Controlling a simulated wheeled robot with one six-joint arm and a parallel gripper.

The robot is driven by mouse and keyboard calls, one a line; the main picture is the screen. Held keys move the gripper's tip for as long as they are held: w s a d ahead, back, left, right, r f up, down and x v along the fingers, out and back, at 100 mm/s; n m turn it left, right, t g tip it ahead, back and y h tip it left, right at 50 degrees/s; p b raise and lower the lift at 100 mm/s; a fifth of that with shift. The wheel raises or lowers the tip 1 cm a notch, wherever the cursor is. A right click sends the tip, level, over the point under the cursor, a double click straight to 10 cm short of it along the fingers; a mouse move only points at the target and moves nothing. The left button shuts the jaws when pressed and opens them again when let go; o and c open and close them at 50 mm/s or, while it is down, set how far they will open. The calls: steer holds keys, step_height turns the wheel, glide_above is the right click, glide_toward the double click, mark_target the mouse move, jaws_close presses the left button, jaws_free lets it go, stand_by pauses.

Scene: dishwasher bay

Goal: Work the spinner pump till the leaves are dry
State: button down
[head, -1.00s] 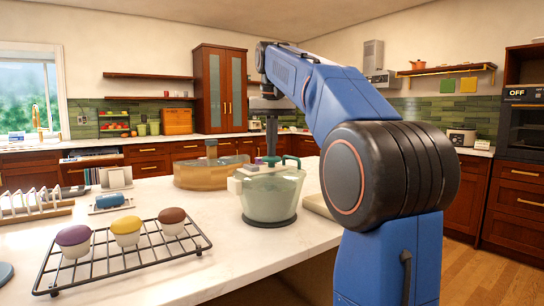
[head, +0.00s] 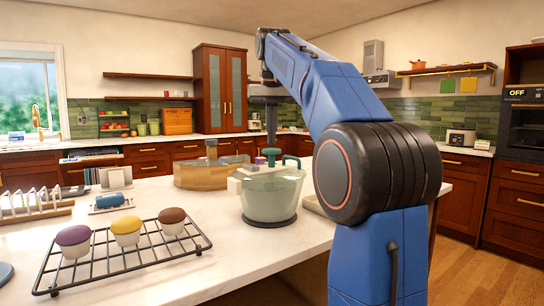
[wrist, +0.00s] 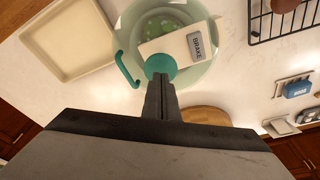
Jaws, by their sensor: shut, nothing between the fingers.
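The salad spinner (head: 270,200) stands upright on the white counter, a clear greenish bowl with a dark base. It has a teal side handle (head: 291,160) and a cream block on the lid, labelled BRAKE (wrist: 196,45) in the wrist view. Green leaves (wrist: 158,24) show through the lid. The round teal pump knob (wrist: 160,66) sits at the lid's middle. My gripper (wrist: 160,82) is shut and empty, fingers pointing down at the knob. Its tips overlap the knob's edge in the wrist view; I cannot tell whether they touch. In the head view, my gripper (head: 272,146) is above the lid.
A black wire rack (head: 120,255) with three colour-topped cups stands at the front left. A beige tray (wrist: 68,40) lies beside the spinner. A blue item (head: 110,201) and a white slotted rack (head: 35,208) are at left.

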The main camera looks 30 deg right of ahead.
mark_target(272, 149)
stand_by(1.8)
stand_by(0.4)
steer(key=shift+f, duration=2.1)
steer(key=shift+r, duration=2.15)
step_height(272, 149, up, 6)
